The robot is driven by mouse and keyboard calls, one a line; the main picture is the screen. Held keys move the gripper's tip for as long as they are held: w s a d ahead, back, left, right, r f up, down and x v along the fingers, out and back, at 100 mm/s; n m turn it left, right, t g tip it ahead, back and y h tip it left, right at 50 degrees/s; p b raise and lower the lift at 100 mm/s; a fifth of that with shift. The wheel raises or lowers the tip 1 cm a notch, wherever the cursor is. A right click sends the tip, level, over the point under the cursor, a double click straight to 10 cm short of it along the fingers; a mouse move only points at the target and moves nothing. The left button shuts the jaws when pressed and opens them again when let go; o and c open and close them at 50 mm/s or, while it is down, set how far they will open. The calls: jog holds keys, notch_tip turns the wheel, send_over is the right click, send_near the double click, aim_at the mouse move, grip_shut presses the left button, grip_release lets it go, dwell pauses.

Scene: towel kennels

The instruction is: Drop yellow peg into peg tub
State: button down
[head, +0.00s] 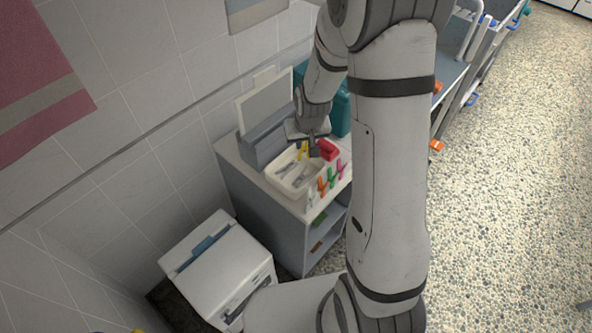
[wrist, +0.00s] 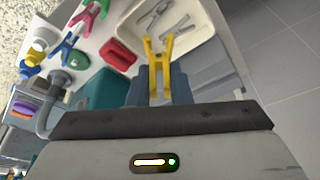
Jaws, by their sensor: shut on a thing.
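My gripper (head: 312,141) is over the counter, shut on the yellow peg (wrist: 160,66). In the wrist view the peg stands out beyond the fingers (wrist: 163,86), its two prongs spread. It also shows as a small yellow shape in the head view (head: 302,149). A cream open tub (head: 283,189) with grey and whitish items in it lies beside my gripper. In the wrist view, the peg's far end overlaps the near edge of the tub (wrist: 204,35). I cannot tell the height between them.
A red object (head: 328,149) sits right beside the tub. Orange, green and pink pegs (head: 331,178) stand or lie along the counter's right edge. A grey box with a raised panel (head: 265,135) is behind, a teal container (head: 341,110) to the right. A white bin (head: 218,262) stands below.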

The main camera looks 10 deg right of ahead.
jog(key=shift+w+d+f+b, duration=0.15)
jog(key=shift+w+f+b, duration=0.1)
jog(key=shift+b, duration=0.05)
jog(key=w+f+m+h+b, duration=0.2)
jog(key=w+f+m+b, duration=0.3)
jog(key=f+m+b, duration=0.2)
jog(key=shift+d+f+g+b, duration=0.35)
jog(key=shift+f+b, duration=0.35)
jog(key=shift+b, duration=0.35)
jog(key=c, duration=1.2)
grip_release()
jog(key=shift+c, duration=0.2)
jog(key=v, duration=0.7)
jog(key=shift+r, duration=0.35)
jog(key=shift+s, duration=0.15)
